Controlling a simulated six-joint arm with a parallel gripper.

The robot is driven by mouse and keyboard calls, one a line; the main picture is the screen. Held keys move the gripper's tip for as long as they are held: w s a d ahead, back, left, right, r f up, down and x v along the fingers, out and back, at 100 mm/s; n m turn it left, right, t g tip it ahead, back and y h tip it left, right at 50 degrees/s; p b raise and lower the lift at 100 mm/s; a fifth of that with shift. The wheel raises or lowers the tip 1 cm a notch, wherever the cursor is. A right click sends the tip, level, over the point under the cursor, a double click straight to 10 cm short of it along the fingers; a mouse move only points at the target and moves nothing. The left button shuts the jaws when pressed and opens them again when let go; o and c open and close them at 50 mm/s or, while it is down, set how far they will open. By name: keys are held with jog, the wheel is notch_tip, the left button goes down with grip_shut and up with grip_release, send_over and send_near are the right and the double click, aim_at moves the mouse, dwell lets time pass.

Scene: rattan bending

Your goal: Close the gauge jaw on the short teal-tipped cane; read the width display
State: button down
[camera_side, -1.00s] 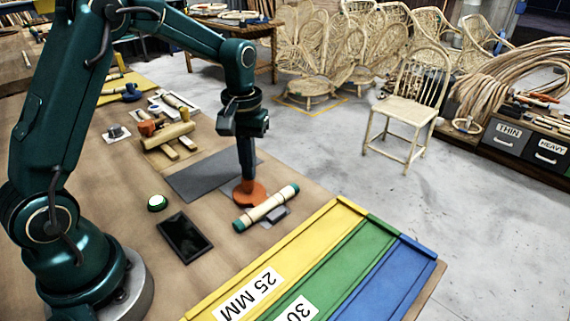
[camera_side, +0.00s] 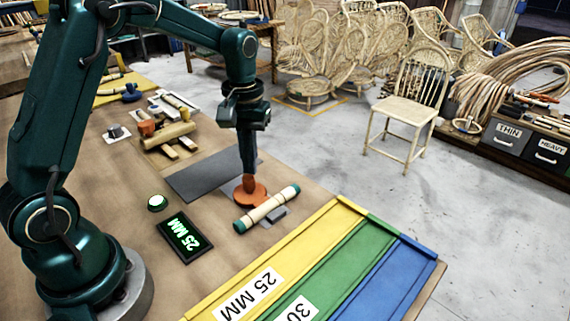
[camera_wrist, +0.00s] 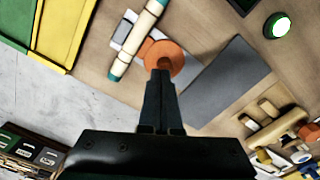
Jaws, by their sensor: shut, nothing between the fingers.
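The short cane (camera_side: 268,209) is pale with teal tips and lies across a small grey gauge block (camera_side: 276,214). It also shows in the wrist view (camera_wrist: 138,38). An orange disc (camera_side: 244,197) sits beside the cane; it shows in the wrist view (camera_wrist: 176,56) too. My gripper (camera_side: 249,181) is shut and empty, its tips down at the disc; whether they touch it I cannot tell. The width display (camera_side: 186,238) is lit and reads "25 MM" in green. How tightly the gauge jaw meets the cane is too small to tell.
A glowing green button (camera_side: 157,203) is near the display. A dark grey mat (camera_side: 205,178) lies behind the disc. Yellow, green and blue trays (camera_side: 335,225) line the front right, the yellow one labelled "25 MM".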

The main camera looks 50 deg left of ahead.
jog(key=shift+r, duration=2.65)
notch_tip(320, 180, up, 5)
jog(key=t, duration=0.2)
send_over(252, 179)
jog(key=s+d, duration=0.2)
jog(key=s+d+r+m+t, duration=0.2)
jog(key=s+r, duration=0.1)
jog(key=s, duration=0.3)
jog(key=s+d+f+m+t, duration=0.1)
jog(key=s+f+m, duration=0.3)
jog(key=s, duration=0.3)
jog(key=shift+s+d+f+t, duration=0.3)
jog(key=shift+s+f, duration=0.05)
jog(key=shift+f, duration=0.05)
